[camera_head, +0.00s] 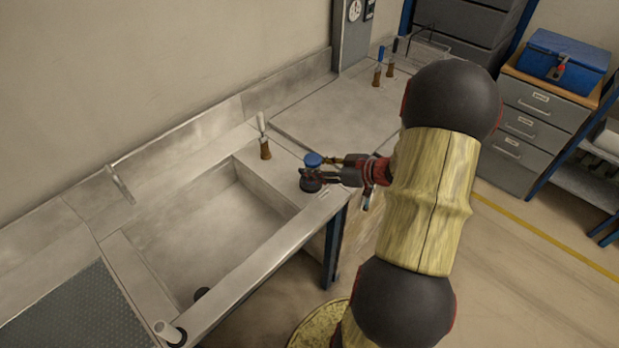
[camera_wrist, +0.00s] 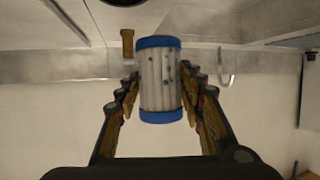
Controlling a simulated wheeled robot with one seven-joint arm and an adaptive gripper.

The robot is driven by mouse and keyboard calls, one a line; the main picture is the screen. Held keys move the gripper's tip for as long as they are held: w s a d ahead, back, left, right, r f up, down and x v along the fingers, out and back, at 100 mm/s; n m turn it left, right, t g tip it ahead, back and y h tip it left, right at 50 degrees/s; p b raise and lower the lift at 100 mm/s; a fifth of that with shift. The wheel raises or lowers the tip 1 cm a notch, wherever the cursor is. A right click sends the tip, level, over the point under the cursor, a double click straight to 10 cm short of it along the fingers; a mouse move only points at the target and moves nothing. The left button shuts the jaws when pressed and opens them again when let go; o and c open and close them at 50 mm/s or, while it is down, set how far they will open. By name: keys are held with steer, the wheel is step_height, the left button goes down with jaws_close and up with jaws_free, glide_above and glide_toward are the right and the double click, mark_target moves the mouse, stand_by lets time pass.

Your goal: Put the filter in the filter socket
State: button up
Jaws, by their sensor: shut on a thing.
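The filter is a pleated white cylinder with blue end caps. It stands between the fingers of my gripper (camera_wrist: 160,92) in the wrist view, where the filter (camera_wrist: 160,75) shows most of its side. In the head view my gripper (camera_head: 318,170) hides much of it, and the blue cap of the filter (camera_head: 313,159) shows above the fingers. My gripper is shut on the filter. A dark round fitting (camera_head: 311,184), which looks like the filter socket, sits on the bench ledge just below. I cannot tell whether the filter touches it.
A sink basin (camera_head: 215,235) lies left of the gripper. A brown-based valve with a pale handle (camera_head: 264,140) stands on the ledge behind, and blue-handled ones (camera_head: 378,70) stand farther back.

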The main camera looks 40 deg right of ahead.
steer(key=w+d+f, duration=0.1)
steer(key=f, duration=0.1)
steer(key=w+d+f+b, duration=0.1)
steer(key=w+f, duration=0.1)
steer(key=w+d+f+b, duration=0.1)
steer(key=f, duration=0.1)
steer(key=shift+w+d+f, duration=0.1)
steer(key=shift+w+d, duration=0.05)
steer(key=shift+w, duration=0.15)
step_height(320, 180, down, 3)
steer(key=shift+w+f+b, duration=0.1)
steer(key=shift+f+b, duration=0.05)
steer(key=shift+b, duration=0.75)
steer(key=o, duration=1.4)
steer(key=shift+c, duration=0.2)
